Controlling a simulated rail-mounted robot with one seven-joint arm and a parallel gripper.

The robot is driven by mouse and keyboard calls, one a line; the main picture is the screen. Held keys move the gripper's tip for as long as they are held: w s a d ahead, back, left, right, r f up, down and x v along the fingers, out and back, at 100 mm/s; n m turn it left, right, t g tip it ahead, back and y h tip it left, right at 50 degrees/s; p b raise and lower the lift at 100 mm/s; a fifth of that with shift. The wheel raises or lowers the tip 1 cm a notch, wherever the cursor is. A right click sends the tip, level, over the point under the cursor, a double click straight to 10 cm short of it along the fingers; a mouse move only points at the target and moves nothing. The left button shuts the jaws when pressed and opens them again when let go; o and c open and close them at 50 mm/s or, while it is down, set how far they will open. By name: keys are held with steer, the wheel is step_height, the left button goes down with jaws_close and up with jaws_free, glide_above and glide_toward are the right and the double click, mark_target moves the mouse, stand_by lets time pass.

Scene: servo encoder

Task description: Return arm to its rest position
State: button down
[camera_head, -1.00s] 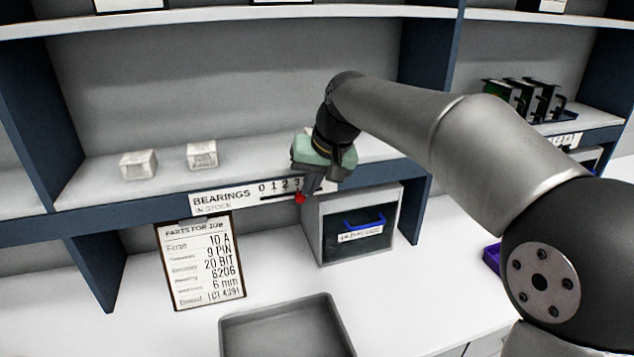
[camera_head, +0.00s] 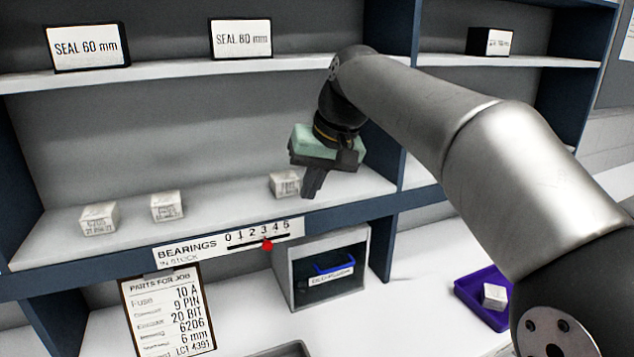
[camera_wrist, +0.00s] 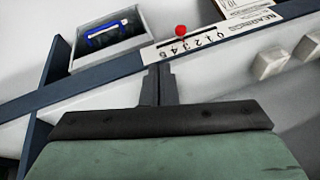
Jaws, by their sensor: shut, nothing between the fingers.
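My arm reaches in from the right in the head view. My gripper (camera_head: 313,186) points down in front of the bearings shelf (camera_head: 215,207), near its right part. Its fingers are together with nothing between them; they also show closed in the wrist view (camera_wrist: 158,82). A small white box (camera_head: 284,183) sits on the shelf just left of the fingers. The stock strip (camera_head: 190,249) runs along the shelf edge, with its red marker (camera_head: 267,245) near the 3. In the wrist view the red marker (camera_wrist: 181,31) stands beyond the fingertips.
Two more white boxes (camera_head: 99,218) (camera_head: 167,206) sit on the shelf's left. Below are a parts list (camera_head: 167,312), a drawer unit (camera_head: 285,285) with a blue handle, and a grey tray (camera_head: 285,349). A purple bin (camera_head: 470,298) holding a white box (camera_head: 494,297) stands right.

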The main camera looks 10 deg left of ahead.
steer(key=s+d+f+m+g+h, duration=0.1)
steer(key=s+d+f+m+h, duration=0.3)
steer(key=s+d+f, duration=1.9)
step_height(320, 180, down, 4)
steer(key=shift+s+r+g, duration=0.2)
steer(key=shift+s+g, duration=0.2)
steer(key=shift+s, duration=0.4)
